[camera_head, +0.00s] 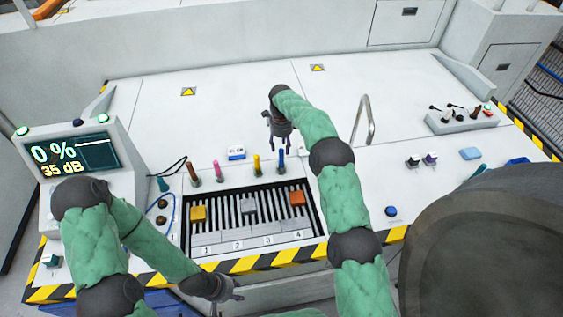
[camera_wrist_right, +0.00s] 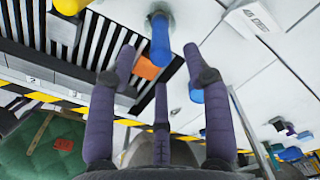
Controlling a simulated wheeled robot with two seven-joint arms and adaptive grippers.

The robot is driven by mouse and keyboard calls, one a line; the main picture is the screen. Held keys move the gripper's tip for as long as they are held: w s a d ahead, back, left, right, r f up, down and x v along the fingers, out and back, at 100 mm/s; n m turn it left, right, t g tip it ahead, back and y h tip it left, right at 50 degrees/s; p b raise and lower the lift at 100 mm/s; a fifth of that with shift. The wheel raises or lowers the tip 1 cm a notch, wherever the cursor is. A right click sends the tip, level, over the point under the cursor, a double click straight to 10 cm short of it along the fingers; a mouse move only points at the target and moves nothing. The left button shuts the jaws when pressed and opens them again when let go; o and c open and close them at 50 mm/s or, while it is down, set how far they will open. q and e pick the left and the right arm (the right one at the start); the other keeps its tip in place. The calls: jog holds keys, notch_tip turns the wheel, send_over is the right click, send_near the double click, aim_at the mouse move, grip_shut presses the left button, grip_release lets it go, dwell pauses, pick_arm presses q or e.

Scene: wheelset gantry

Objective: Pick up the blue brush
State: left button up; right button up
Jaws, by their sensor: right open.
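The blue brush (camera_head: 281,160) stands upright at the right end of a row of coloured handles behind the slatted tray. In the right wrist view, the blue brush (camera_wrist_right: 160,42) shows as a blue handle between and beyond my spread fingers, with none seen touching it. My right gripper (camera_head: 280,147) is open, pointing down just above the brush; it also shows in the right wrist view (camera_wrist_right: 160,68). My left gripper (camera_head: 230,291) is low at the table's front edge, away from the brush; its fingers are too small to read.
Yellow (camera_head: 257,164), pink (camera_head: 219,171) and brown (camera_head: 194,173) handles stand left of the brush. The slatted tray (camera_head: 205,240) holds yellow, grey and orange blocks. A metal hoop (camera_head: 366,120) rises to the right. A display (camera_head: 75,155) stands at left. The back panel is mostly clear.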

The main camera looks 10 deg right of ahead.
aim_at(281, 155)
notch_tip(281, 155, down, 7)
jog(key=shift+w+r+b, duration=0.15)
jog(key=shift+b, duration=0.5)
grip_shut()
